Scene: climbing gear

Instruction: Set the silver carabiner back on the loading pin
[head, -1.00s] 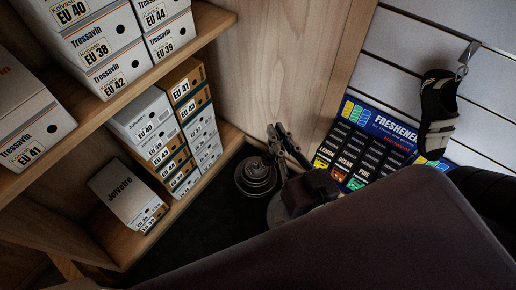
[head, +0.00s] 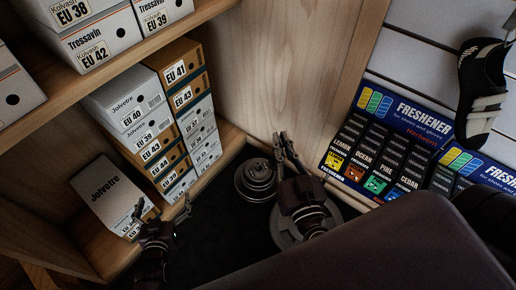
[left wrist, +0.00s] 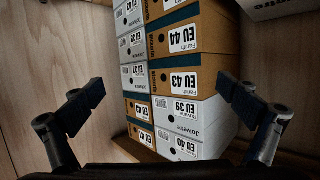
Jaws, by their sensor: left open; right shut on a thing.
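My right gripper (head: 281,140) reaches up from the lower middle of the head view, just right of a stack of dark round weight plates (head: 256,187). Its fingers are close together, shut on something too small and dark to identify. I cannot make out the silver carabiner. A small upright part shows at the centre of the stack; I cannot tell if it is the loading pin. My left gripper (head: 163,206) is open and empty in front of the shelf boxes. In the left wrist view its fingers (left wrist: 160,105) are wide apart, with stacked boxes beyond them.
Wooden shelves with shoe boxes (head: 134,107) fill the left. A flat round disc (head: 348,205) lies under my right gripper. A freshener display (head: 385,150) stands at right, below a hanging climbing shoe (head: 482,95).

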